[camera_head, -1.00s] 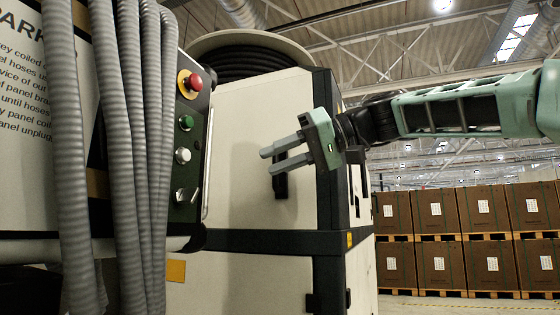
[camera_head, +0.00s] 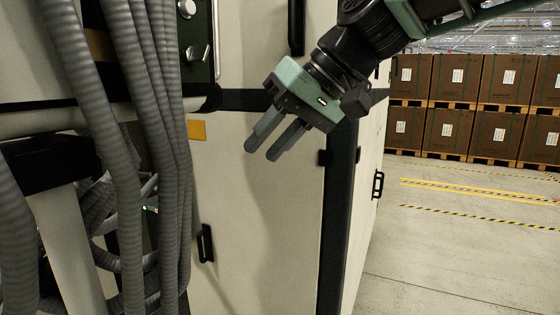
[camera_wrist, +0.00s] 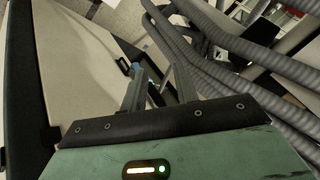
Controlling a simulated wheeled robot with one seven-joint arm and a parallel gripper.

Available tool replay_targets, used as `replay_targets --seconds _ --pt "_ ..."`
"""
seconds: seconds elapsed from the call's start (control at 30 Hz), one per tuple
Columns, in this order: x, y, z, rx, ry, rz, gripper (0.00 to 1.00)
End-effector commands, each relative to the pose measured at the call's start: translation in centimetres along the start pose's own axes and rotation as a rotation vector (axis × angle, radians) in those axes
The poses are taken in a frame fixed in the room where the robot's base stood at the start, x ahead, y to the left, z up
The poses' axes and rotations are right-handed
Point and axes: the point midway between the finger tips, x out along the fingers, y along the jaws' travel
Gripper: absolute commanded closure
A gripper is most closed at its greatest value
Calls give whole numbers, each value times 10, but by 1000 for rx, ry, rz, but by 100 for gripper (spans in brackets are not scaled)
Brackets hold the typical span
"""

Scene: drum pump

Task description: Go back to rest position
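My gripper (camera_head: 262,147) is green with two grey fingers. In the head view it hangs in front of the beige cabinet (camera_head: 245,215), pointing down and to the left. The fingers are apart with nothing visible between them. In the wrist view the fingers (camera_wrist: 157,80) also stand apart, with the cabinet panel at left and grey hoses at right. The gripper appears clear of both.
Grey corrugated hoses (camera_head: 150,110) hang at the left beside a control panel with a switch (camera_head: 198,53). Black handles (camera_head: 206,243) sit on the cabinet. Stacked brown boxes (camera_head: 450,128) stand at the back right. The floor (camera_head: 450,245) at right is open.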

Motion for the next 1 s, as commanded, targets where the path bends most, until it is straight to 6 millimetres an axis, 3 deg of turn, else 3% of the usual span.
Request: replay_targets --seconds 0.03,0.13,0.3,0.4,0.5,0.67,1.0 --pt "10 -1 30 5 -66 49 70" --pt "30 12 93 11 -178 151 70" --pt "38 38 202 -12 -342 306 70" --pt "32 51 253 -34 -411 371 70" --pt "26 61 288 -52 -458 412 70" --pt "22 69 311 -66 -487 439 70" --pt "22 70 313 -66 -489 440 70"
